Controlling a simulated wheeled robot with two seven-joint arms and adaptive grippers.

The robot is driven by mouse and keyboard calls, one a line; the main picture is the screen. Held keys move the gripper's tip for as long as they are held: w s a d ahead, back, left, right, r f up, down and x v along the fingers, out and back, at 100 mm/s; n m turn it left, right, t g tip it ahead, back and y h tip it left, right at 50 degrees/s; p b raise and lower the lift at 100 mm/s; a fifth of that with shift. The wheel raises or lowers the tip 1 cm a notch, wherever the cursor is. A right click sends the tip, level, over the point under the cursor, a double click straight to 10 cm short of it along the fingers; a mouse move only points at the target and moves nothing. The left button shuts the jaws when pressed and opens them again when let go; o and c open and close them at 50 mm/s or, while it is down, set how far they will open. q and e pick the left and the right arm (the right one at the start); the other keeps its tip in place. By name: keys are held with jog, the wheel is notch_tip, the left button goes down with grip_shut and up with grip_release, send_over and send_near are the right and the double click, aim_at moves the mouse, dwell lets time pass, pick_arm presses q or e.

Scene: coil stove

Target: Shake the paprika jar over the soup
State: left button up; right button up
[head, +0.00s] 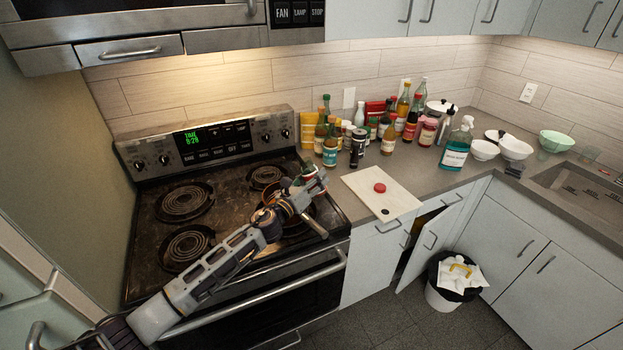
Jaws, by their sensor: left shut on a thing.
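My left gripper (312,184) reaches in from the left over the stove's front right burner. It is shut on a small jar (309,171), seen as patches of white, red and green and mostly hidden by the fingers; it appears to be the paprika jar, but I cannot read a label. Below the gripper and arm is a pot (297,225) with a handle (317,227) pointing to the front right. The arm covers much of it, and I cannot see the soup inside. My right gripper is not in view.
A white cutting board (376,201) right of the stove carries a red lid (380,188) and a small dark piece (385,211). Several bottles and jars crowd the back counter. The left burners (185,203) are bare. A cabinet door (431,240) stands ajar near a trash bin (446,298).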

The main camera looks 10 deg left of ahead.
pick_arm(q)
jog(key=shift+n, duration=0.3)
jog(key=shift+d+n, duration=0.1)
jog(key=shift+n, duration=0.2)
dwell(0.3)
